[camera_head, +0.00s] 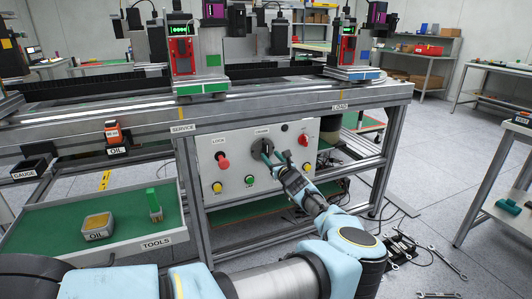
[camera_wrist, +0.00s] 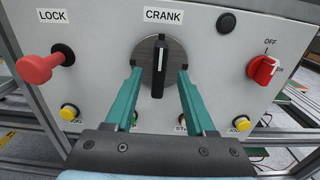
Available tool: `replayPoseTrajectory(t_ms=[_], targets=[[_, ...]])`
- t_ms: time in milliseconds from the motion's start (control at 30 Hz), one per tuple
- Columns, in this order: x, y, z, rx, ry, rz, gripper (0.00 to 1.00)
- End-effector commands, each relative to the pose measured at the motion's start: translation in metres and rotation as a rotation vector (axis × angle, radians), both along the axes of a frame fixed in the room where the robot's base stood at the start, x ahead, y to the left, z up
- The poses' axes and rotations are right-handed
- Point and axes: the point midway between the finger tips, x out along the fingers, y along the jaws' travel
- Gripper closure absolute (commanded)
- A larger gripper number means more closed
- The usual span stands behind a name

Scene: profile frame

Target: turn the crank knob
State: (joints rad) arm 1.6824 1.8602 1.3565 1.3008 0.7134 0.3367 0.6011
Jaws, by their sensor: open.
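The crank knob (camera_wrist: 158,68) is a dark bar with a white line on a round grey disc, under the CRANK label on a pale panel. The bar stands upright, with its white line at the upper part. My gripper (camera_wrist: 158,80) is open, its two teal fingers on either side of the knob's bar, with gaps to it. I cannot tell how far the fingertips are from the panel. In the head view the knob (camera_head: 261,147) is at the panel's upper middle, and my gripper (camera_head: 275,157) is in front of it, partly covering it.
A red LOCK plunger (camera_wrist: 40,67) sticks out left of the knob. A red switch (camera_wrist: 263,70) marked OFF is at the right. A yellow button (camera_wrist: 70,111) and others line the bottom. An open TOOLS drawer (camera_head: 130,246) stands left of the panel.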

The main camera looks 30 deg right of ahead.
Motion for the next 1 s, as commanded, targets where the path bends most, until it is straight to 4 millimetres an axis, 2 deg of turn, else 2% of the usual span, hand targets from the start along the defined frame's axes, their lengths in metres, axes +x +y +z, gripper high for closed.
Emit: replayPoseTrajectory(t_ms=[100, 300, 700, 1000], targets=[[0.023, -0.002, 0.0, -0.002, 0.001, 0.002, 0.45], [0.045, -0.005, 0.0, -0.002, 0.0, 0.001, 0.45], [0.05, -0.006, 0.0, -0.002, 0.0, 0.001, 0.46], [0.05, -0.006, 0.0, -0.002, 0.0, 0.001, 0.8]])
